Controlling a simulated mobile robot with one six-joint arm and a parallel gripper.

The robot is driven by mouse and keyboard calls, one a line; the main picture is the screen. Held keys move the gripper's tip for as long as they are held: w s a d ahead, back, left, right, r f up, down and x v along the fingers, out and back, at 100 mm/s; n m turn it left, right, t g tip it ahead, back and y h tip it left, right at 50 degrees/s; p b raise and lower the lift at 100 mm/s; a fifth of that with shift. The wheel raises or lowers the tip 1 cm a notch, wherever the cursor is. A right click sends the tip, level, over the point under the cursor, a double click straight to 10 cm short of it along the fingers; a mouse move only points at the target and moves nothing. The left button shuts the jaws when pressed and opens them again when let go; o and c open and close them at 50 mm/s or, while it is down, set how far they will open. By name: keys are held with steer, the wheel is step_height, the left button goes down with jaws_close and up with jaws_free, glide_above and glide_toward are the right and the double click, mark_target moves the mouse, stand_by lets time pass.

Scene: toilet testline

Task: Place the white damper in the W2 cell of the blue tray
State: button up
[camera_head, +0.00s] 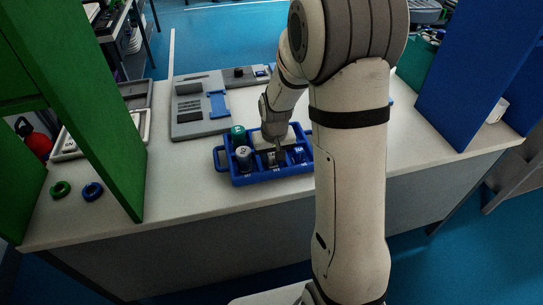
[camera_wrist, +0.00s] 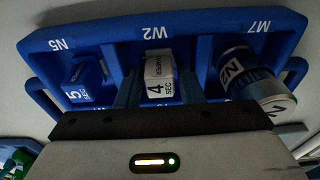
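The blue tray (camera_head: 240,180) sits on the white bench; in the wrist view the labelled rim of the tray (camera_wrist: 108,38) reads N5, W2 and M7. The white damper (camera_wrist: 158,78), marked 4 SEC, stands in the W2 cell, between the dividers. My gripper (camera_head: 277,153) is down over the middle of the tray, right at the white damper.
A blue damper (camera_wrist: 84,80) marked 5 SEC is in N5. A silver cylinder (camera_wrist: 243,75) is in M7. A green-topped cylinder (camera_head: 237,132) stands in a back cell. A grey fixture (camera_head: 190,110) lies behind the tray. Green and blue partitions flank the bench.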

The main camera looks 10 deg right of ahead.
mark_target(274, 167)
steer(key=shift+r, duration=0.1)
step_height(274, 167, up, 11)
steer(key=s, duration=0.2)
steer(key=s+r, duration=0.3)
steer(key=s, duration=0.6)
steer(key=s+r, duration=0.2)
steer(key=s, duration=0.8)
steer(key=shift+a+r+t+p, duration=0.2)
steer(key=shift+r+t+p, duration=0.1)
steer(key=shift+r+p, duration=0.1)
steer(key=shift+s+r+p, duration=0.1)
steer(key=shift+r+p, duration=0.55)
steer(key=shift+r, duration=0.05)
